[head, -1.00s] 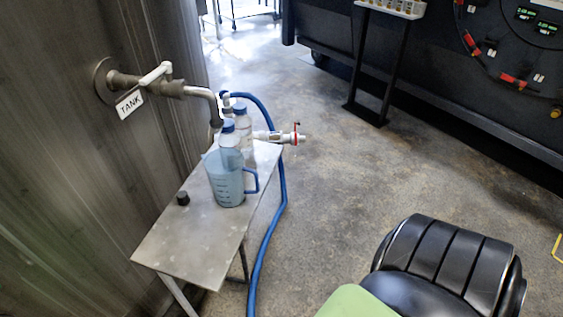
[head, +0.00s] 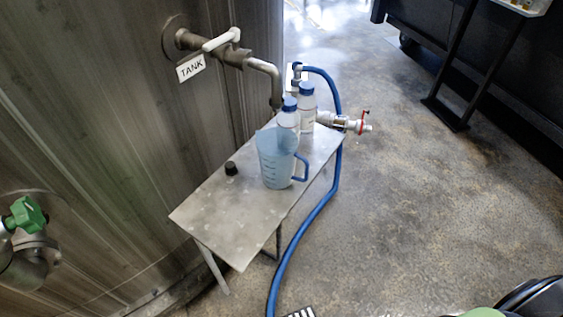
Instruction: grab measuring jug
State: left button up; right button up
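The measuring jug (head: 275,164) is translucent blue with dark level marks and a blue handle on its right side. It stands upright on a small metal table (head: 225,212) beside the tank wall. Two clear bottles with blue caps stand close behind it, one (head: 289,117) partly hidden by the jug and one (head: 307,105) farther back. Neither of my grippers shows in the head view.
A tap pipe (head: 262,68) with a TANK label (head: 190,68) reaches over the table. A black cap (head: 231,168) lies on the table. A blue hose (head: 318,208) runs along its right side. A green-handled valve (head: 26,214) is at left. Floor at right is clear.

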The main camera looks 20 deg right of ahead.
aim_at(277, 147)
jog(key=i+l+u, duration=0.2)
jog(key=l, duration=0.5)
jog(key=l+u, duration=0.15)
jog(key=l, duration=0.5)
jog(key=i+l+u, duration=0.2)
jog(key=l, duration=0.55)
jog(key=k, duration=0.05)
